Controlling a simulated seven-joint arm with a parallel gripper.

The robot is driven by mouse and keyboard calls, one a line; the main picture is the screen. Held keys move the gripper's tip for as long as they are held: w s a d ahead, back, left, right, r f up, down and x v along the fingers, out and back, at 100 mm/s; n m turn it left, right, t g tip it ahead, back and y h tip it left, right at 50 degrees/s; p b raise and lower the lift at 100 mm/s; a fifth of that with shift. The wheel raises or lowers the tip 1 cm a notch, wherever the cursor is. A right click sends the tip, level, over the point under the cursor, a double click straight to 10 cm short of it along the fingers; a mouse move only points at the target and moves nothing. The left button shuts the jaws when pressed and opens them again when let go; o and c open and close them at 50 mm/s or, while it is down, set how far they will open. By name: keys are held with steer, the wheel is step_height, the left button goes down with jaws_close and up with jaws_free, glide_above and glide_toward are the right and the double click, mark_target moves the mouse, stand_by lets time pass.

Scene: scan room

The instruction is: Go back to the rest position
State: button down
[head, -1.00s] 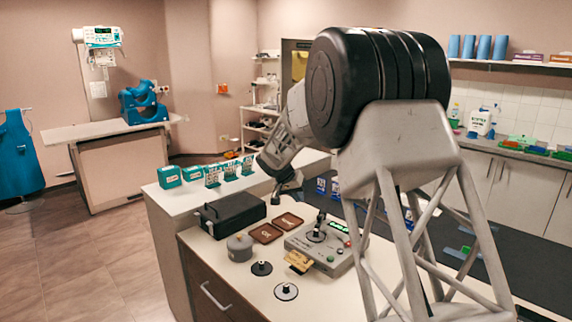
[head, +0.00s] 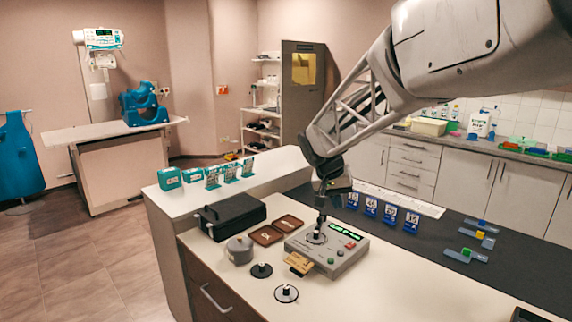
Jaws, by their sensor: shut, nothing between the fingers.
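My gripper (head: 322,203) points down just above the grey counting device on the counter, at the end of my arm that comes in from the upper right. Its fingers are small and dark here, shut with nothing between them. The grey device (head: 345,256) has a green lit display, buttons and a round disc (head: 316,238) with an upright black handle. In this view the gripper overlaps the handle's top; I cannot tell whether they touch.
Blue racks (head: 371,207) stand on the dark mat (head: 440,238).

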steer(key=s+d+f+n+y, duration=0.1)
steer(key=s+d, duration=0.1)
steer(key=s, duration=1.7)
steer(key=s+d+f+n+y, duration=0.1)
steer(key=s+d+f+y, duration=0.1)
steer(key=s, duration=1.7)
steer(key=shift+s+d+f+t, duration=0.25)
steer(key=shift+d+f+t, duration=0.05)
steer(key=shift+d+t, duration=0.1)
